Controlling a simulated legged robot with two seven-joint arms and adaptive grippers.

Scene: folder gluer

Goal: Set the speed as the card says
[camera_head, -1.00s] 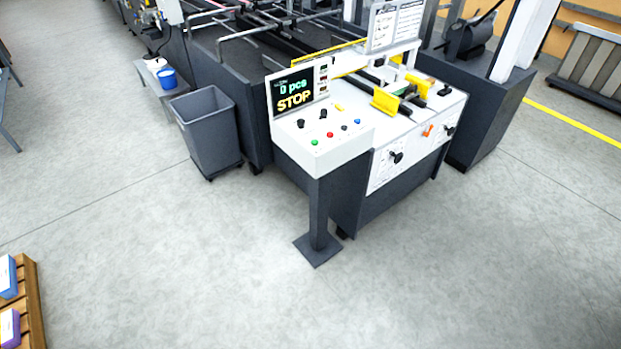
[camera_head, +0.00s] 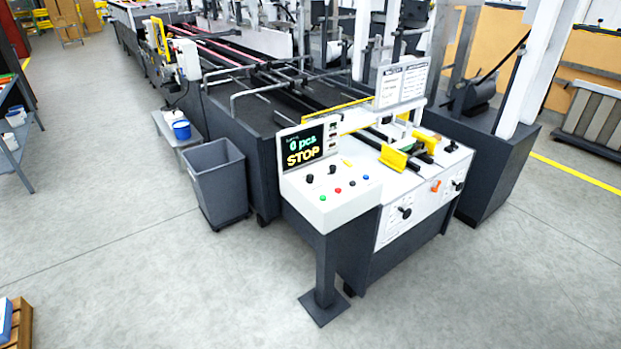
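The control console (camera_head: 329,205) stands on a post at the front of the folder gluer. Its screen (camera_head: 303,147) reads 0 pcs and STOP. On its sloped panel are two black knobs (camera_head: 310,179) and a row of small green, red, black and blue buttons (camera_head: 338,190). A white card (camera_head: 402,82) with printed text and rows stands on the machine behind the console; its print is too small to read. More black knobs (camera_head: 405,212) and an orange handle (camera_head: 436,186) sit on the machine's white front face. Neither of my grippers is in view.
A grey bin (camera_head: 217,184) stands left of the console. A low bench with a blue bucket (camera_head: 182,130) is behind it. A wooden crate (camera_head: 17,325) is at the lower left. The floor before the console is clear.

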